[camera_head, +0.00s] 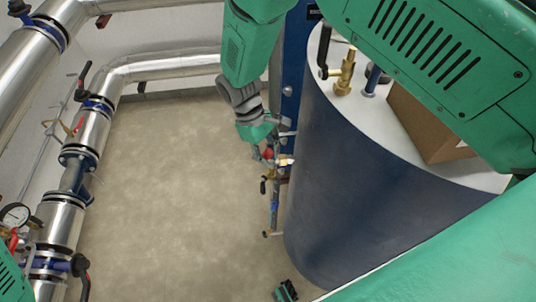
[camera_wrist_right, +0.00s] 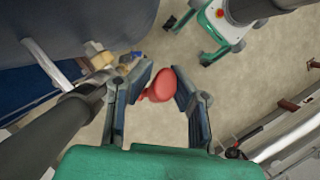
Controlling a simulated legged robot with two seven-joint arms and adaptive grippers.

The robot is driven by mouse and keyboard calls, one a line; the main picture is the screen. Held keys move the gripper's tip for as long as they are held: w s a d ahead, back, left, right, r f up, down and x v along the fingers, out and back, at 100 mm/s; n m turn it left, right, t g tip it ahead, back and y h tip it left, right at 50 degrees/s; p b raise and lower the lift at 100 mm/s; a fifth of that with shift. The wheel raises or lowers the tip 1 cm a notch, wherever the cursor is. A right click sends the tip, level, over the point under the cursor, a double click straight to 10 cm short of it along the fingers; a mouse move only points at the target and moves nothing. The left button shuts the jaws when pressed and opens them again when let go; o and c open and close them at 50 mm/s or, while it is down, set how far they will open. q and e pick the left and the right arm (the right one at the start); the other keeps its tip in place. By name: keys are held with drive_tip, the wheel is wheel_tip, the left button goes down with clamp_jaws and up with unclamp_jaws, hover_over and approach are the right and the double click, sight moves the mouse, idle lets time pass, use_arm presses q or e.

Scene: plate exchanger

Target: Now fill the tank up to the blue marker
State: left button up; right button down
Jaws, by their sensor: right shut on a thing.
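The tank (camera_head: 350,170) is a large dark blue cylinder with a white top, standing upright at the right. A thin vertical pipe with fittings (camera_head: 274,215) runs along its left side, with a small blue patch on it. I cannot tell if that patch is the marker. My right gripper (camera_head: 270,154) is beside the tank at these fittings. In the right wrist view, its fingers (camera_wrist_right: 161,88) are closed around a rounded red knob (camera_wrist_right: 160,84). The red part is mostly hidden in the head view. The water level cannot be made out.
A brass valve with a black lever (camera_head: 345,75) and a cardboard box (camera_head: 425,125) are on the tank top. Silver pipes with valves (camera_head: 92,130) and a round gauge (camera_head: 15,215) line the left. The floor (camera_head: 170,180) between is clear.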

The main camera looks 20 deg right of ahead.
drive_tip(key=s+f+t+y+p, duration=0.1)
drive_tip(key=s+d+f+t, duration=0.1)
drive_tip(key=t, duration=0.1)
drive_tip(key=shift+s+y+p, duration=0.3)
drive_tip(key=shift+y+p, duration=0.1)
drive_tip(key=c, duration=1.5)
unclamp_jaws()
drive_tip(key=shift+f, duration=0.1)
drive_tip(key=shift+w+d, duration=0.1)
drive_tip(key=shift+w+r+t, duration=0.1)
drive_tip(key=shift+r+t, duration=0.1)
drive_tip(key=shift+t, duration=0.1)
wheel_tip(320, 180, up, 12)
drive_tip(key=shift+f, duration=0.15)
